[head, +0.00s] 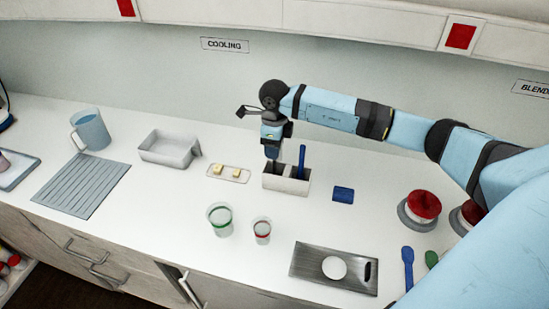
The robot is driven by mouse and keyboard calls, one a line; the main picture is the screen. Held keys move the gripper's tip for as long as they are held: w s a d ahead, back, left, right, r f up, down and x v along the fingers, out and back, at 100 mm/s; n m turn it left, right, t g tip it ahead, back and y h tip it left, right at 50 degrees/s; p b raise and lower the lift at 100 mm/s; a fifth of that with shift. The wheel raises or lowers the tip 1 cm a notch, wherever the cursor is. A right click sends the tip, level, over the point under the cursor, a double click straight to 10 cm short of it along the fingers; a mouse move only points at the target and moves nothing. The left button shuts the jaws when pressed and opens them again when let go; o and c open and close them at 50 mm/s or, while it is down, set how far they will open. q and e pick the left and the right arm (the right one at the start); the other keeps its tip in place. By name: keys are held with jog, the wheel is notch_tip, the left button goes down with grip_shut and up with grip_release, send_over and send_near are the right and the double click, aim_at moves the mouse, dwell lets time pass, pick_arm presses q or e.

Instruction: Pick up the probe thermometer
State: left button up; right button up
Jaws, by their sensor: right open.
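A white two-compartment holder (287,187) stands on the counter below my right gripper. A blue stick-like thing (301,160) stands upright in its right compartment. I cannot tell for sure whether this is the probe thermometer. My right gripper (272,153) points down over the holder's left compartment and is open. A dark shape at its fingertips reaches toward that compartment. The gripper hides whatever stands there, and I cannot tell whether it touches anything. My left gripper is not in view.
A white tray (167,150), a small dish with yellow pieces (228,178), two cups (220,222) and a blue pad (343,194) surround the holder. A metal plate with a white disc (309,271) lies in front. A red-topped device (423,206) stands right, under my right arm.

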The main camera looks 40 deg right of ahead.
grip_shut()
jog(key=shift+r, duration=0.1)
